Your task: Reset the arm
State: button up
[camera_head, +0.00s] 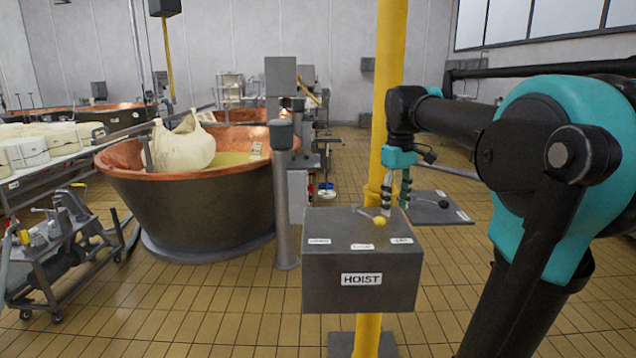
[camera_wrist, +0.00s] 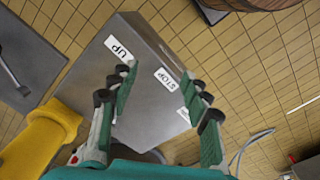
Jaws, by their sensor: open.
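My gripper (camera_head: 396,192) hangs fingers-down over the right rear of the grey hoist box, in front of the yellow post (camera_head: 392,90). Its fingers are apart with nothing between them; the wrist view shows the open fingers (camera_wrist: 160,88) above the box top. The grey hoist box (camera_head: 345,280) carries a HOIST label and three small labels on top. UP and STOP labels (camera_wrist: 165,79) show in the wrist view; the knob is not visible there. My arm is stretched forward from the right.
A copper vat (camera_head: 190,205) holding a cloth bundle (camera_head: 182,147) is at left. A wheeled cart (camera_head: 50,250) stands front left. Tiled floor is open between cart and hoist box.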

jog(key=s+f+m+t, duration=0.1)
jog(key=s+f+m, duration=0.1)
jog(key=s+f, duration=0.3)
jog(key=s+f+m+t, duration=0.1)
jog(key=s+f, duration=0.5)
jog(key=f, duration=0.8)
jog(key=s+a+f+m+t, duration=0.1)
jog(key=s+f+m, duration=0.3)
jog(key=f, duration=0.6)
jog(key=shift+s+f+t, duration=0.15)
jog(key=shift+s+t, duration=0.35)
jog(key=shift+s, duration=0.5)
